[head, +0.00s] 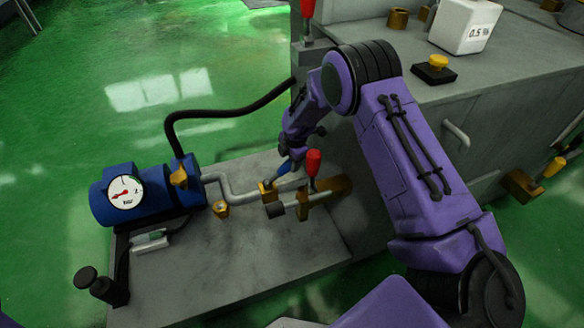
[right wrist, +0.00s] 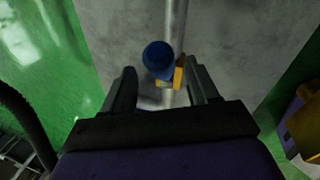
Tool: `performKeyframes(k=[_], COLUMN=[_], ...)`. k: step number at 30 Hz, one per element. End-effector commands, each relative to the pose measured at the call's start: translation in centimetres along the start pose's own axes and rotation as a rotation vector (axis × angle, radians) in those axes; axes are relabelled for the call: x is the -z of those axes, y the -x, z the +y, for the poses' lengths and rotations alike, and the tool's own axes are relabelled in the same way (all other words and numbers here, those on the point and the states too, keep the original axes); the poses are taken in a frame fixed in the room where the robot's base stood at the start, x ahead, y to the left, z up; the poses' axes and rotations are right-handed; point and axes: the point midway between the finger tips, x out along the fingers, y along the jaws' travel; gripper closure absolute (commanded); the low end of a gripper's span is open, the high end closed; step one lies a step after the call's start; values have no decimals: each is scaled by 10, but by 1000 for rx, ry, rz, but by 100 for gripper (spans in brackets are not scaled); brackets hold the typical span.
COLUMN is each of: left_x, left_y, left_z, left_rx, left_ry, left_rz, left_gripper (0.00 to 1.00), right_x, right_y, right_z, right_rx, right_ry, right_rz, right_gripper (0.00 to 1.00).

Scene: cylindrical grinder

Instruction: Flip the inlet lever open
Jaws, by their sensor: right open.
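A lever with a blue handle (head: 285,168) sits on a brass valve (head: 267,189) in the grey pipe, between the blue pump and the cabinet. A second lever with a red handle (head: 313,160) stands upright just right of it. No label shows which one is the inlet lever. My right gripper (head: 291,156) reaches down over the blue handle, which it partly hides. In the right wrist view the rounded blue handle end (right wrist: 158,55) lies between and slightly beyond the open fingers (right wrist: 162,76). I cannot tell whether they touch it. My left gripper is out of view.
A blue pump (head: 150,192) with a white gauge (head: 125,192) stands on a grey base plate (head: 200,275). A black hose (head: 235,115) arches behind the pipe. The grey cabinet (head: 480,120) stands close to my right arm. Another red-handled lever (head: 307,12) rises at the top.

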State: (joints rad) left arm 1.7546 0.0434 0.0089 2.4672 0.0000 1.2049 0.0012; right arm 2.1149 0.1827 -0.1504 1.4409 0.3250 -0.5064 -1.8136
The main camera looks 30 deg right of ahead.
Motion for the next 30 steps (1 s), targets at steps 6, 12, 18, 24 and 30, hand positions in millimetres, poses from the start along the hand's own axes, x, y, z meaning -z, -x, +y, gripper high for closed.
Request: performKeyframes(k=[6,12,18,24,30], left_x=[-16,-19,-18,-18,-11], left_y=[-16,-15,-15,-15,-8], left_z=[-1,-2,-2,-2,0], left_rx=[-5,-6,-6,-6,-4], left_ry=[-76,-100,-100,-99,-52], left_rz=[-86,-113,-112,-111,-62], left_gripper=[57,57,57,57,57], right_x=[0,0,0,0,-7], right_y=[-35,-37,-37,-37,-32], right_z=[-1,-1,-1,-1,-4], right_rx=[0,-1,0,0,5], right_ry=[-1,-3,-4,-4,-10], right_rz=[-1,0,-1,-1,-26], right_gripper=[41,41,70,100,100])
